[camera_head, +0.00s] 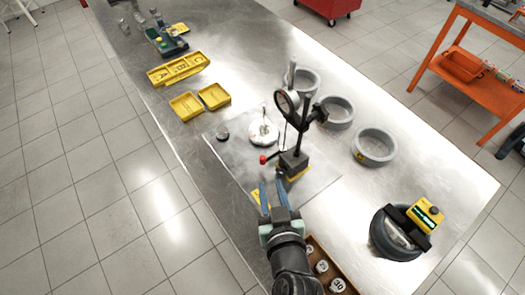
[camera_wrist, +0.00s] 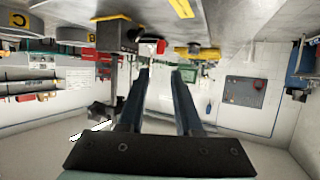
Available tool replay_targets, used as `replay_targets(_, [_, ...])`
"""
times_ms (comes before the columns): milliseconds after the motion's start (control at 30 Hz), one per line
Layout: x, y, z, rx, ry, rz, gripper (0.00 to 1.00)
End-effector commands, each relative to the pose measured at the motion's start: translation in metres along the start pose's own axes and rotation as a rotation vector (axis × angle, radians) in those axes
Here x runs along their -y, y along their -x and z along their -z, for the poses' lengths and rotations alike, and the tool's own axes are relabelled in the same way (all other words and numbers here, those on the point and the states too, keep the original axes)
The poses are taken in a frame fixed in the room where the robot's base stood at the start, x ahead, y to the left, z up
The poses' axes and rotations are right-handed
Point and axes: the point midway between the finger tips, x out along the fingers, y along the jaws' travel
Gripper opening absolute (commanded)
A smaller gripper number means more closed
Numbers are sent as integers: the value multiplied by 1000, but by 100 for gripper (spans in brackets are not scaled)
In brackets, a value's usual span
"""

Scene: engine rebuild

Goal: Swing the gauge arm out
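The gauge stand rises from a dark base (camera_head: 293,163) on a grey plate on the bench. Its upright post (camera_head: 301,138) carries a short arm near the top with a round dial gauge (camera_head: 287,102). A red-tipped lever (camera_head: 263,158) sticks out left of the base. A white round part (camera_head: 263,132) lies on the plate behind the lever, near the gauge. My gripper (camera_head: 272,190) is in front of the stand, its blue fingers apart and nothing visible between them. The wrist view also shows the spread fingers (camera_wrist: 160,70), with part of the stand (camera_wrist: 112,50) at left.
Several grey rings (camera_head: 374,147) stand right of and behind the stand. A dark ring with a yellow-topped device (camera_head: 427,213) is at right. Yellow trays (camera_head: 214,96) lie at back left. A brown box (camera_head: 330,275) of round parts is beside my arm.

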Motion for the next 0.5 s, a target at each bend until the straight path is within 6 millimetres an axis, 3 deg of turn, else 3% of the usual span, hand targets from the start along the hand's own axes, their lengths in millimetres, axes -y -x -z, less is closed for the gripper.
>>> replay_targets(167, [0, -18, 0, 1, -2, 2, 34])
replay_targets(500, [0, -75, 2, 0, 0, 1, 34])
